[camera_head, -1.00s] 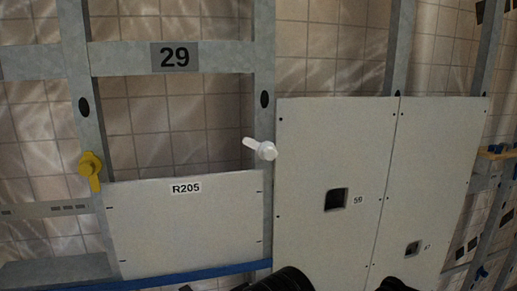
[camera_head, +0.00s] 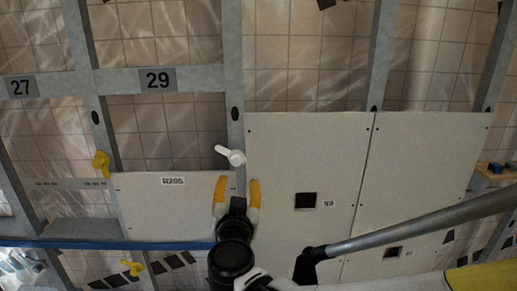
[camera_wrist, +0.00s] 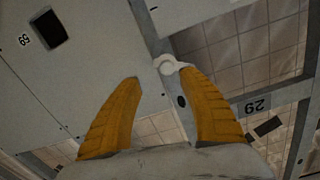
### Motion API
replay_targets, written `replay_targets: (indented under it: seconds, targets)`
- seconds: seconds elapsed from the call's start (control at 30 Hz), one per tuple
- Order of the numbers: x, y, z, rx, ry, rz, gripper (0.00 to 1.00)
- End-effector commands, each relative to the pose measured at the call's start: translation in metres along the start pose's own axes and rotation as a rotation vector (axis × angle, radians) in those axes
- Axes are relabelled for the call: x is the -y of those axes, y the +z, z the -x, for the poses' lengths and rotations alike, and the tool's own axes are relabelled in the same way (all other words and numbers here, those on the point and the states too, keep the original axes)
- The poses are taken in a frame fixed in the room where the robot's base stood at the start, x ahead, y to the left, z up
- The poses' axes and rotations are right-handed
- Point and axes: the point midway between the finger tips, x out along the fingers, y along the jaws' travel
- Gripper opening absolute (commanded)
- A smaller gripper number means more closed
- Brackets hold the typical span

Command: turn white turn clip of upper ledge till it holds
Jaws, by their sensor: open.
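The white turn clip (camera_head: 231,155) sits on the upright post right of panel R205 (camera_head: 175,208), near that panel's top right corner. Its lever points up and to the left, away from the panel. My gripper (camera_head: 237,182) is open and empty just below the clip, its yellow fingers pointing up. In the wrist view the clip (camera_wrist: 168,64) shows beyond the gap between the fingers (camera_wrist: 165,80), close to the right fingertip. I cannot tell whether that finger touches it. A yellow turn clip (camera_head: 101,163) sits at the panel's left, its lever pointing down.
Large panel 59 (camera_head: 290,150) stands right of the post, with a square opening. A blue ledge (camera_head: 150,245) runs under R205. Another yellow clip (camera_head: 133,267) sits below it. The bay under plate 29 (camera_head: 158,80) is open to the tiled wall.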

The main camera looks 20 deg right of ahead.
Motion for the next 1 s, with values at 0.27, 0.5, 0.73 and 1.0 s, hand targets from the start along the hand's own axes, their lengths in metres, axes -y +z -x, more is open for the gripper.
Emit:
replay_targets:
  seconds: [0.27,0.5,0.73,1.0]
  targets:
    - [0.009,-0.005,-0.027,-0.03,-0.021,-0.02,0.49]
    - [0.01,-0.007,-0.075,-0.029,-0.02,-0.019,0.49]
    - [0.012,-0.008,-0.104,-0.028,-0.021,-0.019,0.49]
    - [0.012,-0.008,-0.108,-0.028,-0.022,-0.019,0.49]
